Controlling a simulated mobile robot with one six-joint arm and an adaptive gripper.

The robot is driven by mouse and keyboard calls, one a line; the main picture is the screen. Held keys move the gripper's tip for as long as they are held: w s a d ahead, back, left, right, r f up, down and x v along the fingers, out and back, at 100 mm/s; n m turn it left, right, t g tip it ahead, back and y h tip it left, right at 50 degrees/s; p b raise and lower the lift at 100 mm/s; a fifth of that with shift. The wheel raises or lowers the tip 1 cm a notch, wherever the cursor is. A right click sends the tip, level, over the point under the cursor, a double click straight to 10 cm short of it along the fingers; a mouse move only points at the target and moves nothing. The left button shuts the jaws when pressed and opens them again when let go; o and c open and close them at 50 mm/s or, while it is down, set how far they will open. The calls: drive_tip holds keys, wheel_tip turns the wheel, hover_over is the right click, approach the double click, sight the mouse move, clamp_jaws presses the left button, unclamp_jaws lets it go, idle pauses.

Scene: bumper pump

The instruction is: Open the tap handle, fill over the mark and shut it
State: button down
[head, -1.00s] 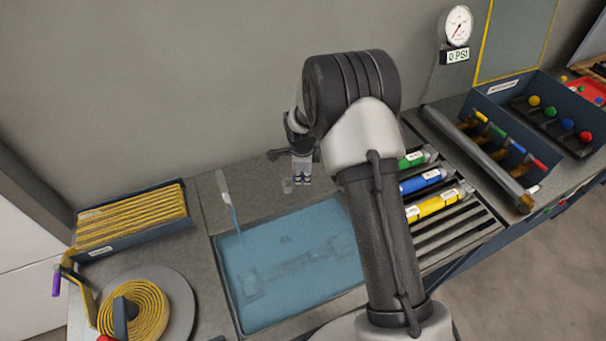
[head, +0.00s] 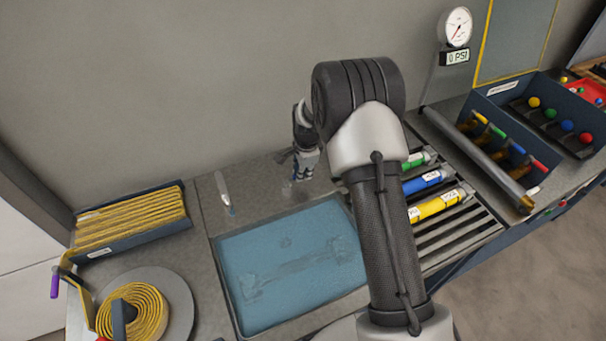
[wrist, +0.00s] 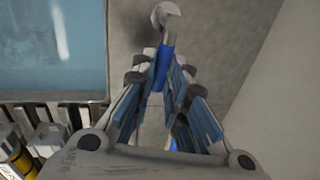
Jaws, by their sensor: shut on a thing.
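The sink (head: 222,287) holds blue water (head: 300,285); I cannot make out a fill mark. My gripper (head: 303,178) is low at the counter, right of the spout. In the wrist view, my gripper (wrist: 166,80) is shut on the blue tap handle (wrist: 161,66) between its fingertips. The spout (wrist: 166,18) shows beyond it. In the head view the handle is largely hidden by my gripper.
A rack with green, blue and yellow (head: 435,207) cylinders lies right of the sink, partly behind my arm. A tray of yellow strips (head: 130,225) and a coiled yellow hose (head: 135,305) are at left. A gauge (head: 457,27) stands at the back right.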

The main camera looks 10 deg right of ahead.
drive_tip(key=shift+w+n, duration=0.25)
drive_tip(key=shift+n, duration=0.25)
drive_tip(key=c, duration=1.6)
unclamp_jaws()
drive_tip(key=shift+r, duration=0.1)
drive_tip(key=r, duration=0.4)
drive_tip(key=s+r, duration=0.1)
drive_tip(key=r, duration=0.2)
drive_tip(key=s+r, duration=0.1)
drive_tip(key=r, duration=0.3)
drive_tip(key=shift+s+d+r, duration=0.2)
drive_tip(key=shift+d+r, duration=0.05)
drive_tip(key=shift+r, duration=0.05)
